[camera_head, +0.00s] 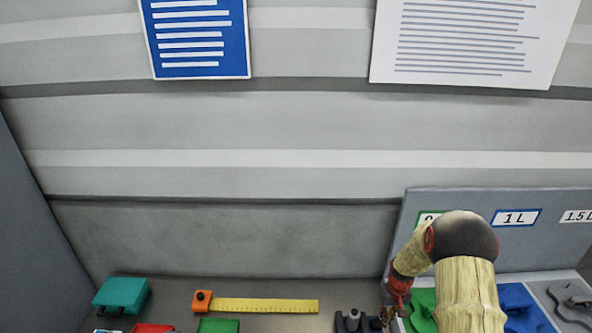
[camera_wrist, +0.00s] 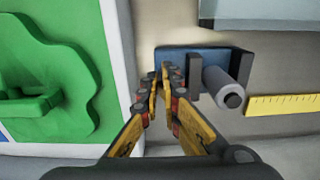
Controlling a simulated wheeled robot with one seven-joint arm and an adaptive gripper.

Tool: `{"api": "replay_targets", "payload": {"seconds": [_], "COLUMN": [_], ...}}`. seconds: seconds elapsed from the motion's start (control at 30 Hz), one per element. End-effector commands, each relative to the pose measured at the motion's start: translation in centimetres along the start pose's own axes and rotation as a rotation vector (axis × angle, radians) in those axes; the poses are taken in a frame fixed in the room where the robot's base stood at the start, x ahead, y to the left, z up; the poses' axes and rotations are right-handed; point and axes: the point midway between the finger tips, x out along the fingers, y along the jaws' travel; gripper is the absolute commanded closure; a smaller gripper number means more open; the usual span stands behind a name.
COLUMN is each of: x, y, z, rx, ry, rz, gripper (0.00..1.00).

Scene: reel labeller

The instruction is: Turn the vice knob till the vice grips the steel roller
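The vice (camera_wrist: 182,54) has a blue-grey base and two dark upright jaws. The grey steel roller (camera_wrist: 225,88) stands between the jaws in the wrist view; I cannot tell whether both jaws touch it. In the head view the vice (camera_head: 370,322) is at the bottom edge, partly cut off. My gripper (camera_wrist: 160,82) is at the vice's left end, its yellow and black fingertips close together with a narrow gap. The knob is not clearly visible; the fingertips cover that end. In the head view my gripper (camera_head: 388,316) is just right of the vice, largely hidden by my arm.
A yellow ruler (camera_wrist: 284,104) lies right of the vice. In the head view, a blue shape (camera_head: 522,309) lies right of my arm, and teal (camera_head: 121,295), red and green blocks lie at the left.

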Motion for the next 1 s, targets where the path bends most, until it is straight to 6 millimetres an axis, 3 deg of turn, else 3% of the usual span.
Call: {"api": "replay_targets", "payload": {"seconds": [0.27, 0.63, 1.0], "x": [1.7, 6.2, 7.2], "y": [0.0, 0.0, 0.0], "z": [-0.1, -0.2, 0.0], "rx": [-0.005, -0.006, -0.005], "ry": [0.005, 0.005, 0.002], "rz": [0.001, 0.001, 0.001], "gripper": [1.00, 1.00, 1.00]}}
